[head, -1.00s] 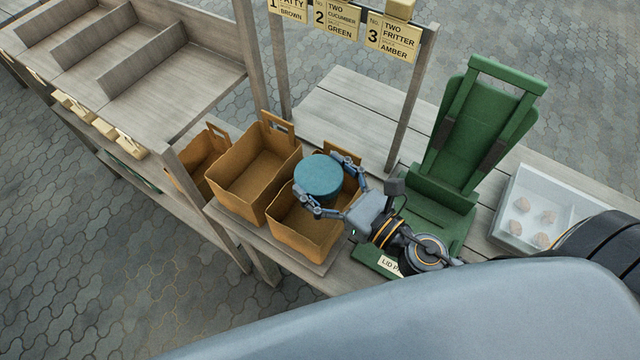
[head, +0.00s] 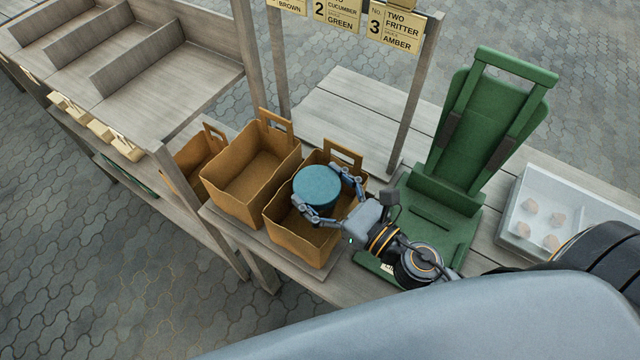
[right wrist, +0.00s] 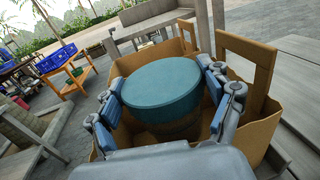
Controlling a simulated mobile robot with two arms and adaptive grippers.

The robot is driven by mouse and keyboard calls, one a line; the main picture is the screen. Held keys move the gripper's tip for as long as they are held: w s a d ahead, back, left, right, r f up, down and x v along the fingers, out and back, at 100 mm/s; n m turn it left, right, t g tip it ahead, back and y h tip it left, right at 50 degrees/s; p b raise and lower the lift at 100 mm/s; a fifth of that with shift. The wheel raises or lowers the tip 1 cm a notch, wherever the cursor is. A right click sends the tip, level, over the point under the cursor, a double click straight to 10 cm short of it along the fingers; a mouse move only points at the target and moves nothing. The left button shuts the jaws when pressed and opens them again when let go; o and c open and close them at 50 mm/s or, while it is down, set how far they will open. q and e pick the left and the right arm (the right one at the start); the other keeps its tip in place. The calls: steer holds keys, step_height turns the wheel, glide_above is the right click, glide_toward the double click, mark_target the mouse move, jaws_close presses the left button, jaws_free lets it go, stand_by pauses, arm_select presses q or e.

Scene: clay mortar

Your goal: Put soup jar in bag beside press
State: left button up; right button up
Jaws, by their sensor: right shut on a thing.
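The soup jar with a blue-teal lid (head: 317,185) is held by my right gripper (head: 328,190), one finger on each side of it. In the right wrist view the jar (right wrist: 162,85) sits between the fingers, with the bag's walls around it. The bag beside the press (head: 301,246) is brown, open-topped and has a handle at the back. The jar is at its opening, its lower part inside the rim; its base is hidden. The green press (head: 470,150) stands right of this bag. My left gripper is not in view.
Two more brown bags stand to the left, one near (head: 236,202) and one farther (head: 192,165). A clear tray with several pale lumps (head: 512,232) lies right of the press. A wooden post (head: 413,95) and order signs (head: 395,30) rise behind the bags.

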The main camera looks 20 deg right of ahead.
steer(key=o, duration=1.8)
steer(key=shift+f, duration=0.1)
steer(key=shift+c, duration=0.2)
steer(key=shift+r+p, duration=0.9)
steer(key=shift+s+d+f+b, duration=0.35)
steer(key=shift+s+f+b, duration=0.4)
steer(key=shift+b, duration=0.3)
steer(key=b+v, duration=0.5)
steer(key=v, duration=0.2)
steer(key=shift+r, duration=0.1)
steer(key=shift+r+v, duration=0.2)
steer(key=shift+v, duration=0.65)
steer(key=shift+r+v, duration=0.2)
steer(key=shift+v, duration=0.65)
